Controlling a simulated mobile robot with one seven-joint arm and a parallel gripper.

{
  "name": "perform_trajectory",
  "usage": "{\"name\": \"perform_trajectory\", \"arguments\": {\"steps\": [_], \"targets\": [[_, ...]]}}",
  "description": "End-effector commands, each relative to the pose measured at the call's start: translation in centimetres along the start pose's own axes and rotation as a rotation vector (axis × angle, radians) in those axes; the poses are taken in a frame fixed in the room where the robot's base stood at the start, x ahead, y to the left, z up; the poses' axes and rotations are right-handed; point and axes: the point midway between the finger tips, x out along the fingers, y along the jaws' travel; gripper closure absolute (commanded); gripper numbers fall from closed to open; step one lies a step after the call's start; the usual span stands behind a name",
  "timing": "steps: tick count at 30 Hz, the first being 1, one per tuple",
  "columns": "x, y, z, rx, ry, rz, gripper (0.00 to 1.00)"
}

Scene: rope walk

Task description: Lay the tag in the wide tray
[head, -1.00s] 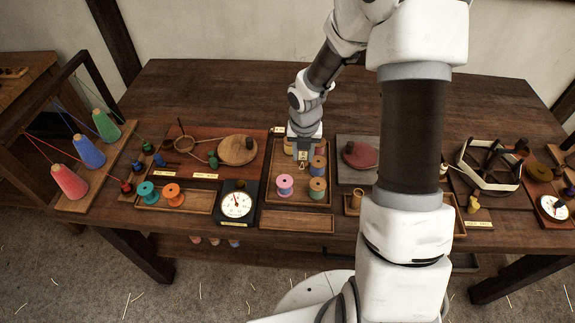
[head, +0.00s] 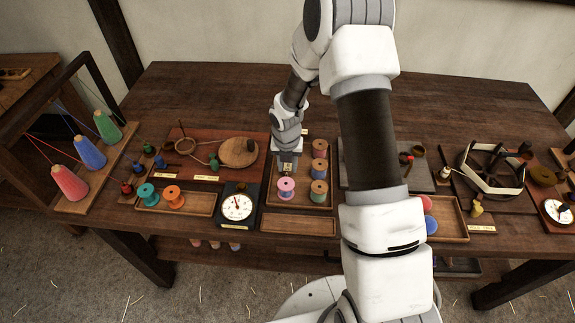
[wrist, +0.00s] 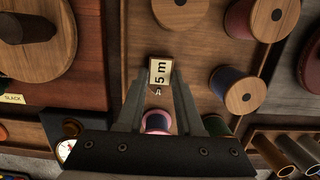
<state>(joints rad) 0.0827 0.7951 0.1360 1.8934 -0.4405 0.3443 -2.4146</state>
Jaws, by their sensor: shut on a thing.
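The tag is a small pale plate marked "5 m" (wrist: 159,72) with a dark edge. In the wrist view it stands between the tips of my gripper (wrist: 160,88), which is shut on it. In the head view my gripper (head: 287,170) is over the left part of a wooden tray (head: 302,204) holding several spools, just behind a pink spool (head: 286,187). The tag itself is hard to make out there. A shallow empty tray (head: 298,223) lies in front of the spool tray. I cannot tell from labels which tray is the wide one.
A white dial (head: 237,206) stands left of the spool tray. Another tray (head: 175,212) with teal and orange spools lies farther left. A round wooden disc (head: 238,152) is behind the dial. My arm hides part of the table to the right, where another tray (head: 452,222) shows.

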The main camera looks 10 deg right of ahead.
Motion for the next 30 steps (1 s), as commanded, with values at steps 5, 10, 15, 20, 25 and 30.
{"name": "perform_trajectory", "arguments": {"steps": [5, 10, 15, 20, 25, 30], "targets": [[0.3, 0.0, -0.1, 0.000, 0.001, 0.000, 0.54], [0.3, 0.0, -0.1, 0.000, 0.001, 0.000, 0.34], [0.3, 0.0, -0.1, 0.000, 0.001, 0.000, 0.34], [-0.4, 0.0, 0.0, 0.000, 0.000, 0.000, 0.34], [-3.0, -0.1, 0.1, 0.002, -0.002, 0.001, 0.34], [-6.7, -0.1, 0.1, 0.002, -0.003, 0.001, 0.34]]}}
